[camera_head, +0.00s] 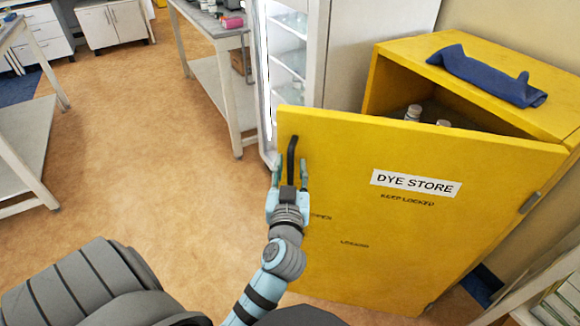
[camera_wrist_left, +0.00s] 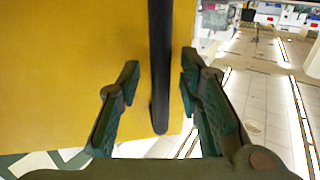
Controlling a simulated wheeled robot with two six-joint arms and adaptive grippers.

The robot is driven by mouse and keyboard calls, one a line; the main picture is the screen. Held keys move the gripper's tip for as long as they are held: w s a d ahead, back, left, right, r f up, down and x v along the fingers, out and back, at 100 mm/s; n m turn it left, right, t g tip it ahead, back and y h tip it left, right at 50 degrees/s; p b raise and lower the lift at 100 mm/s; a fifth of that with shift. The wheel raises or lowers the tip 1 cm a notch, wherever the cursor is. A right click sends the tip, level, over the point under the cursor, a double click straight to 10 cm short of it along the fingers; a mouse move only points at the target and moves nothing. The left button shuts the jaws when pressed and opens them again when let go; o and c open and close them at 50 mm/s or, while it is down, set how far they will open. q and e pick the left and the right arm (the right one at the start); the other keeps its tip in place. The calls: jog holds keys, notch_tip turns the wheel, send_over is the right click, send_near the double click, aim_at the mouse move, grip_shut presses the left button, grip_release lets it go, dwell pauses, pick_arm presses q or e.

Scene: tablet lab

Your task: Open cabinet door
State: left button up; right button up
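The yellow cabinet (camera_head: 480,58) stands at the right in the head view. Its door (camera_head: 400,240), labelled DYE STORE, is partly open and swung out toward me. A black bar handle (camera_head: 292,158) is upright near the door's left edge. My left gripper (camera_head: 289,172) is at the handle's lower part. In the left wrist view the handle (camera_wrist_left: 160,60) runs between the fingers of this gripper (camera_wrist_left: 159,82), with a gap on each side, so the fingers are open around it. My right gripper is not in view.
Bottles (camera_head: 413,113) stand inside the cabinet, and a blue cloth (camera_head: 487,75) lies on its top. A glass-door fridge (camera_head: 290,60) is behind the door's left edge. Benches stand at left and back. Floor (camera_head: 130,150) at left is clear.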

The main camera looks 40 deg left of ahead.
aim_at(292, 122)
pick_arm(q)
notch_tip(292, 122, up, 10)
dwell(0.3)
